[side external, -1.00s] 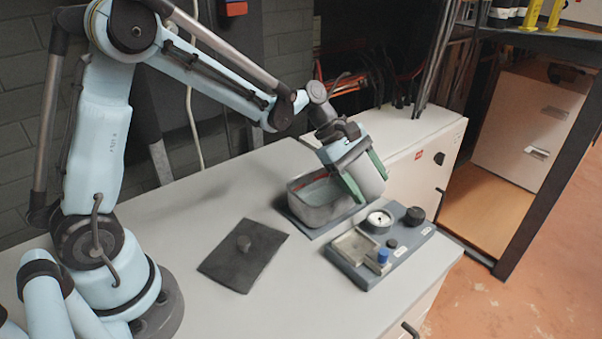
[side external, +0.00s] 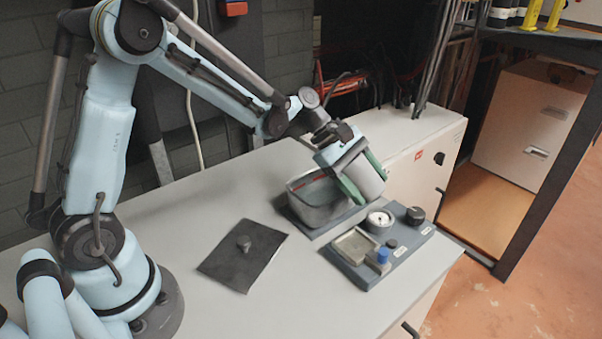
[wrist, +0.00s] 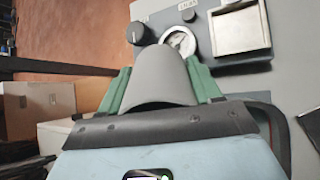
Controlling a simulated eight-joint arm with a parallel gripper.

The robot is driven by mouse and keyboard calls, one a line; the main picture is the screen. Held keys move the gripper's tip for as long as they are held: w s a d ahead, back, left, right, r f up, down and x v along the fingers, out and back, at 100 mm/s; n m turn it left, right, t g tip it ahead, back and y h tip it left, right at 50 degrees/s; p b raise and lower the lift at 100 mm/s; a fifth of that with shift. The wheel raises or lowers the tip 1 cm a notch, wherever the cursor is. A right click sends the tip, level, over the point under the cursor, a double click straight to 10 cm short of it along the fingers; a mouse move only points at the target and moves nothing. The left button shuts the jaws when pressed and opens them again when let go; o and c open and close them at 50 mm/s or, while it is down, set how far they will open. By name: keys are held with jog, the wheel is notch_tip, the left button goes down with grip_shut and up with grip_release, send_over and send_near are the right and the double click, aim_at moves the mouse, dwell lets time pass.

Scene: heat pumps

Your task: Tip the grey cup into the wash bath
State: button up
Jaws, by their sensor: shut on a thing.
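The grey cup (side external: 364,181) is held in my gripper (side external: 360,184), between its green fingers. It is tilted and sits above the right side of the wash bath. In the wrist view the cup (wrist: 160,75) fills the space between the two green fingers of my gripper (wrist: 163,88). The wash bath (side external: 317,213) is a grey metal tub with liquid in it, on a dark base. The gripper and cup hide part of its right side. I cannot see inside the cup or whether anything pours from it.
A grey panel (side external: 350,268) with a gauge (side external: 380,219), knobs and a shallow square tray (side external: 354,246) is in front of the bath. The bench (side external: 190,222) between is clear.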

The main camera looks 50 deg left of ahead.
jog(key=shift+r+t+h, duration=0.4)
jog(key=shift+h, duration=0.4)
dwell(1.1)
jog(key=shift+f+t+h, duration=0.3)
jog(key=shift+t+h, duration=0.1)
jog(key=shift+h, duration=0.5)
dwell(1.0)
jog(key=shift+r, duration=0.1)
dwell(0.4)
